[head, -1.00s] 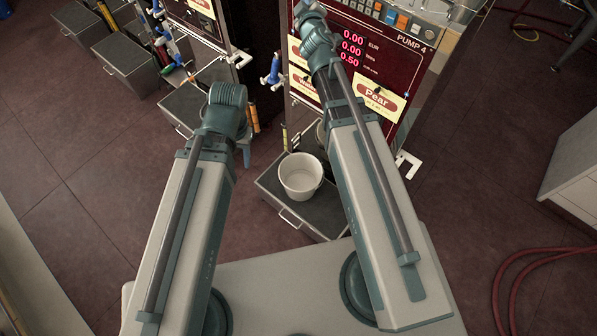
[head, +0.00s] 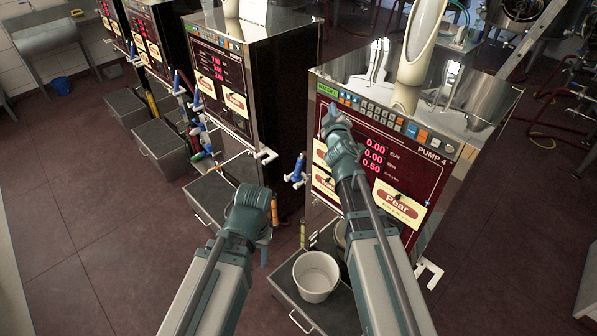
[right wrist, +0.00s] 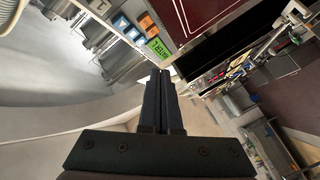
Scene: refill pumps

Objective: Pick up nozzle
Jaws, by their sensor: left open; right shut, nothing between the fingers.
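A blue-handled nozzle (head: 296,171) hangs at the left side of Pump 4 (head: 375,170) in the head view. Another blue nozzle (head: 200,138) hangs beside the neighbouring pump, further left. My left gripper (head: 258,212) is at the end of the left arm, lower left of the Pump 4 nozzle and apart from it in the picture; its fingers are mostly hidden behind the wrist. My right gripper (head: 332,112) is in front of Pump 4's panel. In the right wrist view the right gripper (right wrist: 160,78) is shut and empty, its dark fingers together.
A white bucket (head: 316,276) stands on a dark platform (head: 285,280) below Pump 4. A neighbouring pump (head: 235,80) and dark boxes (head: 163,148) stand to the left. A white bracket (head: 428,272) juts out low at right. The red floor (head: 90,220) at left is clear.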

